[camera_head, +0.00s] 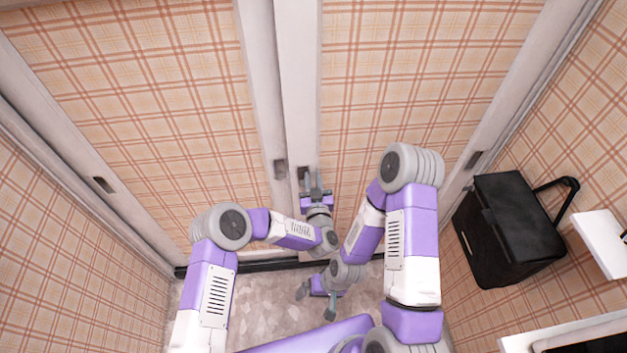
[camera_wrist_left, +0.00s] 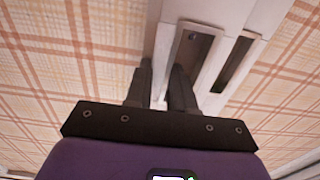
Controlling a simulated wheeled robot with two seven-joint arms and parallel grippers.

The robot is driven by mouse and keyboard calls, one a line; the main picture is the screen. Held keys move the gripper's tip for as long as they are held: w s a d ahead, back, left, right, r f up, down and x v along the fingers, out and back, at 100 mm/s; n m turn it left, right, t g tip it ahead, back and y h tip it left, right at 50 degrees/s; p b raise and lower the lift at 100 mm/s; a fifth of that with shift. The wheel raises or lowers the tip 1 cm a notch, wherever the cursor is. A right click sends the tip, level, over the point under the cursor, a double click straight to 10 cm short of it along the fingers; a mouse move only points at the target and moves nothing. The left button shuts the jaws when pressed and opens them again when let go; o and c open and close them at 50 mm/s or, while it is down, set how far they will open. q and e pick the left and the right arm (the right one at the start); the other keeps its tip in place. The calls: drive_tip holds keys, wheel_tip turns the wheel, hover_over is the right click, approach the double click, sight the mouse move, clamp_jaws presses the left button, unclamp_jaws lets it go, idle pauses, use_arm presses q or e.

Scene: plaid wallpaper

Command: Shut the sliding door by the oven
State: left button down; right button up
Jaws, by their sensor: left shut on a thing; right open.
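Sliding doors with white frames and plaid panels stand ahead in the head view, a left door (camera_head: 140,90) and a right door (camera_head: 420,60). Their upright white stiles are side by side in the middle. Each stile has a dark recessed pull, one on the left (camera_head: 280,168) and one on the right (camera_head: 304,172). My left gripper (camera_head: 314,182) is at the right pull. In the left wrist view its fingers (camera_wrist_left: 160,88) are close on a white door edge (camera_wrist_left: 156,80), beside the recess (camera_wrist_left: 192,48). My right gripper (camera_head: 316,298) is open and empty, low over the floor.
A black box-like thing (camera_head: 510,235) with a loop handle is at the right wall, near a white ledge (camera_head: 600,240). A dark, white-edged surface is at the bottom right; I cannot tell if it is the oven. Bare floor (camera_head: 265,300) shows below the doors.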

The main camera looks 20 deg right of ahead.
use_arm(q)
drive_tip(key=shift+d, duration=0.2)
drive_tip(key=c, duration=1)
unclamp_jaws()
drive_tip(key=shift+d, duration=0.15)
drive_tip(key=shift+o, duration=0.2)
drive_tip(key=shift+r, duration=0.1)
